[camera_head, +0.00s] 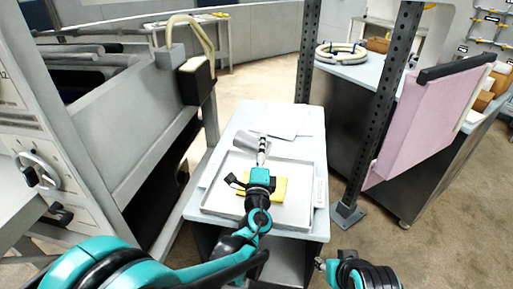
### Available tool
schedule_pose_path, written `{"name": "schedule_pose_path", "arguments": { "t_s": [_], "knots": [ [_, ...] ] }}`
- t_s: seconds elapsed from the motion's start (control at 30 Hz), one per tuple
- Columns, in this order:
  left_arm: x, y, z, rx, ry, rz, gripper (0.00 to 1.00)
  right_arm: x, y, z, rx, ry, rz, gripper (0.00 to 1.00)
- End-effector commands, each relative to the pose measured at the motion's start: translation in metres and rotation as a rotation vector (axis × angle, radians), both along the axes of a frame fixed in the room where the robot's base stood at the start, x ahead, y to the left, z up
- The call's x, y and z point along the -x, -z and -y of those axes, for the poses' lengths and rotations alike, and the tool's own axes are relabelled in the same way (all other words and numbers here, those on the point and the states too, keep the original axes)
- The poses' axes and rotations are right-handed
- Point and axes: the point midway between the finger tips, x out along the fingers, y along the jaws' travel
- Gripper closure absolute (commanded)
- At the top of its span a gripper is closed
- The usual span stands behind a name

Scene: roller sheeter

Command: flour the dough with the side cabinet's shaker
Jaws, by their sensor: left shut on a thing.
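My left gripper (262,148) reaches over the side cabinet (312,232) from the front. It is shut on a grey cylinder, which looks like the shaker (247,143), lying tilted at the gripper's tip. A yellow slab, which looks like the dough (279,191), lies in a shallow pale tray (305,205) on the cabinet top. My left wrist hides part of the slab. The shaker is beyond the slab, near the tray's far edge; I cannot tell its height. My right arm shows at the bottom right, and its gripper cannot be made out clearly.
A white sheet (285,121) lies on the far cabinet top. The grey machine (130,125) stands close on the left. A dark perforated post (382,110) rises on the right, beside a pink panel (430,120). The floor between post and cabinet is clear.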

Motion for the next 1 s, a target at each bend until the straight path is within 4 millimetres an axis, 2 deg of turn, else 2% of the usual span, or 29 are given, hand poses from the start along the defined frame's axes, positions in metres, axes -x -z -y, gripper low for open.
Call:
{"name": "schedule_pose_path", "arguments": {
  "t_s": [0.07,0.3,0.5,0.67,1.0],
  "knots": [
    [0.002,0.0,0.005,0.001,0.0,0.0,0.88,0.0,0.0,0.0,0.0,0.0,0.0,0.6],
    [0.001,0.0,0.002,0.0,-0.002,0.0,0.88,0.0,0.0,0.0,0.0,0.0,0.0,0.6],
    [-0.009,0.0,-0.023,0.0,-0.006,0.0,0.88,0.0,0.002,0.0,0.0,0.0,0.0,0.6],
    [-0.015,0.0,-0.036,0.0,-0.003,0.0,0.88,0.0,0.002,0.0,0.0,0.0,0.0,0.6],
    [-0.015,0.0,-0.033,0.001,0.001,0.0,0.88,0.0,0.002,0.0,0.0,0.0,0.0,0.6]
  ]
}}
